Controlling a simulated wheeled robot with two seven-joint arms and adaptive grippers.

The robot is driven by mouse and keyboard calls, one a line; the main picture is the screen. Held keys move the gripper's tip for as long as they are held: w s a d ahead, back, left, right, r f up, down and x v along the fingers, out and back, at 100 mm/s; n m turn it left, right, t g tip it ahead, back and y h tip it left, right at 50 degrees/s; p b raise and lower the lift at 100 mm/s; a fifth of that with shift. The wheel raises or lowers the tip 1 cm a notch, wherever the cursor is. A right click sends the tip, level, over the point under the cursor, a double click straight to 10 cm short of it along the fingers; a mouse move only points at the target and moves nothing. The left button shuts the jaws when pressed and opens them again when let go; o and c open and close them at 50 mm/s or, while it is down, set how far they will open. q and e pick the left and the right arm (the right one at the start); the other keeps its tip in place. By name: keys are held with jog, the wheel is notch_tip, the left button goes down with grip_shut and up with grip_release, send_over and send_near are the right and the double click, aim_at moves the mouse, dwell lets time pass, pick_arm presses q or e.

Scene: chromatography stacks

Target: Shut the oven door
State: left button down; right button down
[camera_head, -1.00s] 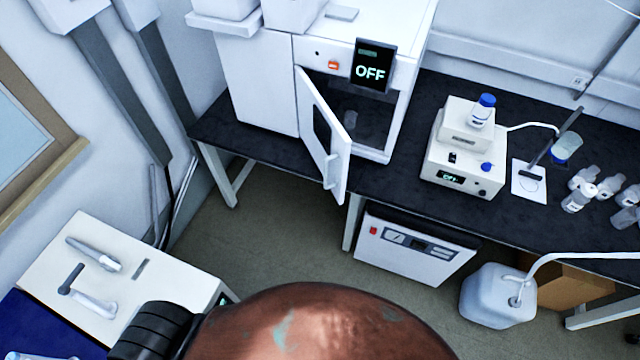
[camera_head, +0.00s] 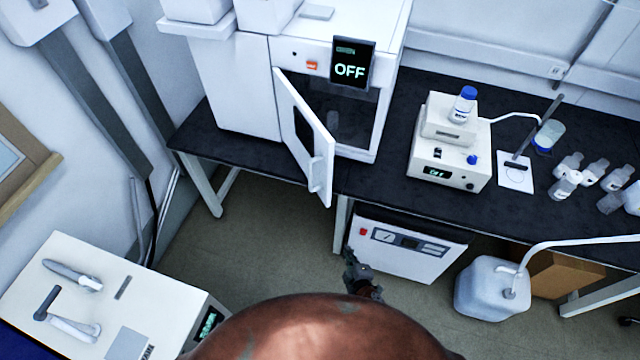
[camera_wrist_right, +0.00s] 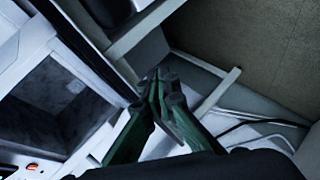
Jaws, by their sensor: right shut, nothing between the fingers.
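The white oven (camera_head: 285,80) stands on the black bench, with a dark display reading OFF. Its door (camera_head: 306,140) is hinged at the left and stands wide open, swung out past the bench's front edge, with a handle (camera_head: 318,175) near its free edge. The dark chamber (camera_head: 350,120) is exposed, with a small vessel inside. My right gripper (camera_head: 349,256) is shut and empty, below and slightly right of the door's free edge in the picture, apart from it. In the right wrist view its closed fingers (camera_wrist_right: 158,82) show beside the open chamber (camera_wrist_right: 68,100). My left gripper is not in view.
A white box unit (camera_head: 410,245) sits under the bench behind my right gripper. A stirrer unit with a blue-capped bottle (camera_head: 450,150) and several small bottles stand on the bench to the right. A plastic canister (camera_head: 490,288) is on the floor. Open floor (camera_head: 255,240) lies left of my gripper.

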jog(key=w+a+r+n+t+y, duration=0.1)
jog(key=w+a+r+n+t, duration=0.15)
jog(key=r, duration=0.55)
jog(key=w+a+r+n+t, duration=0.1)
jog(key=a+r, duration=0.2)
jog(key=r, duration=0.5)
notch_tip(320, 180, up, 11)
jog(key=n+t, duration=0.2)
send_over(321, 182)
jog(key=a+v, duration=0.1)
jog(key=v, duration=0.3)
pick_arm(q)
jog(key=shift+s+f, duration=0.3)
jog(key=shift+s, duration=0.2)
pick_arm(e)
jog(key=shift+s+f+m+y, duration=0.1)
jog(key=shift+m+y, duration=0.15)
jog(key=shift+y, duration=0.15)
jog(key=shift+d, duration=0.15)
